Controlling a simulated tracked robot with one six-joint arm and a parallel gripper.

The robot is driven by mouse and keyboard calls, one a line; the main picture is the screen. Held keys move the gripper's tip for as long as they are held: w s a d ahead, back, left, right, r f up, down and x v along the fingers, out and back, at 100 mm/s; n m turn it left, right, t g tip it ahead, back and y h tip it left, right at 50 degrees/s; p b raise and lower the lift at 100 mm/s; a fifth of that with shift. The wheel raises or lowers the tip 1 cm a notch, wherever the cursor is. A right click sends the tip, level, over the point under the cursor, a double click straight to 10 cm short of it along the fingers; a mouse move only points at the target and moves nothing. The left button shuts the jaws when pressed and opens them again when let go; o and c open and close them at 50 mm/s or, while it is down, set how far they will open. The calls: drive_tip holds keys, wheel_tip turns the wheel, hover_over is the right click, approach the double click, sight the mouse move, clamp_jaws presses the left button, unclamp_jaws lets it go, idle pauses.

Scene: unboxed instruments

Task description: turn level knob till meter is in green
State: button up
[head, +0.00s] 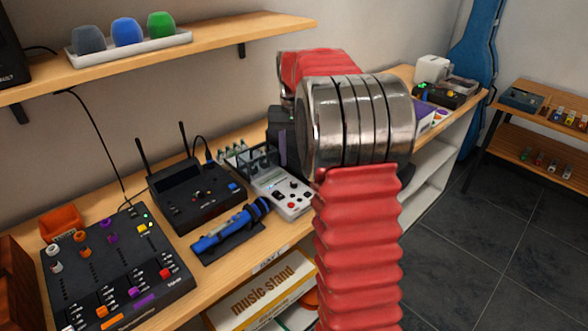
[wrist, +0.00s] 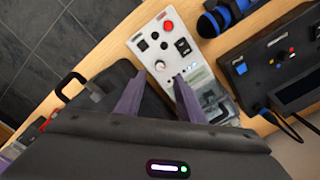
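A white instrument box (wrist: 150,38) lies on the bench below my gripper (wrist: 159,75) in the wrist view. It carries a white knob (wrist: 160,65), a black knob (wrist: 142,45), a red button (wrist: 168,26), black switches and small blue lights. My two purple fingers are apart and empty, with their tips on either side of the white knob in the picture. I cannot tell their height above it. The box also shows in the head view (head: 291,204), partly behind my red arm. I cannot make out a meter needle or green zone.
A black receiver (head: 195,195) with two antennas and a blue microphone (head: 232,228) on a dark stand are close by to the left. A mixer (head: 115,265) is farther left. A shelf (head: 220,40) hangs above. A dark case with a handle (wrist: 85,88) is beside the box.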

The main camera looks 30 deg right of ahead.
wheel_tip(320, 180, up, 6)
idle(0.4)
drive_tip(key=shift+w, duration=0.1)
